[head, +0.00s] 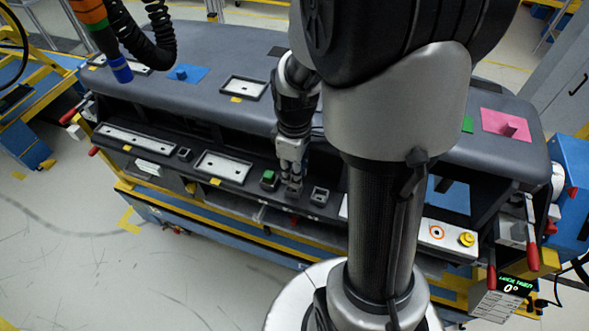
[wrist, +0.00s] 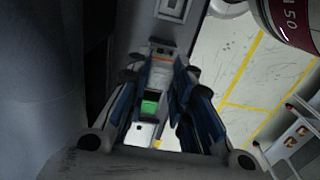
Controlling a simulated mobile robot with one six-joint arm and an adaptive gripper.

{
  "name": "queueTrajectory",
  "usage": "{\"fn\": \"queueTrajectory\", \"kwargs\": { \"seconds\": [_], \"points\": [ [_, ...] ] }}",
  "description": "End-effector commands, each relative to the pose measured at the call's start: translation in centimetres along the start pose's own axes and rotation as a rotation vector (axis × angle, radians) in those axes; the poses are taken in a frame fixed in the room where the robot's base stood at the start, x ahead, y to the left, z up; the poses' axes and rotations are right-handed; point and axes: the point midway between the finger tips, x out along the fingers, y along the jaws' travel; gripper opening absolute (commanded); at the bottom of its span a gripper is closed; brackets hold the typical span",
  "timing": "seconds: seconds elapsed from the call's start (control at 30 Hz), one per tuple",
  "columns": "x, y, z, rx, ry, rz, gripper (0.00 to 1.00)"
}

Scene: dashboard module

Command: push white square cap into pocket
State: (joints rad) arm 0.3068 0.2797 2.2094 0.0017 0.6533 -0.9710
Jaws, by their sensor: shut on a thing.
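My gripper (head: 292,187) points down at the front ledge of the dashboard module, between a green square cap (head: 268,177) in its pocket and an open square pocket (head: 319,195). In the wrist view my gripper (wrist: 163,68) is shut on a small pale piece (wrist: 161,77), which appears to be the white square cap. The fingers hide most of it. The pocket under it is hidden, so I cannot tell whether the cap is above it or inside it. The green cap (wrist: 149,106) and the open pocket (wrist: 171,9) lie on either side in the wrist view.
Pale recessed plates (head: 222,167) and a small dark pocket (head: 185,154) lie to the left on the ledge. A yellow button (head: 466,239) is at right. A pink block (head: 506,126) and a blue block (head: 185,74) sit on the upper panel. A coiled hose hangs upper left.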

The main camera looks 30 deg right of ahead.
Motion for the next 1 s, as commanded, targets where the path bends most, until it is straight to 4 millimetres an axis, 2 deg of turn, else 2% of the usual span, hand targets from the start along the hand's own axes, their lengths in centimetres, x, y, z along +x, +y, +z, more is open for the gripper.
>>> {"fn": "queueTrajectory", "kwargs": {
  "seconds": [1.0],
  "points": [
    [2.0,0.0,0.0,0.000,0.000,0.000,0.09]
  ]
}}
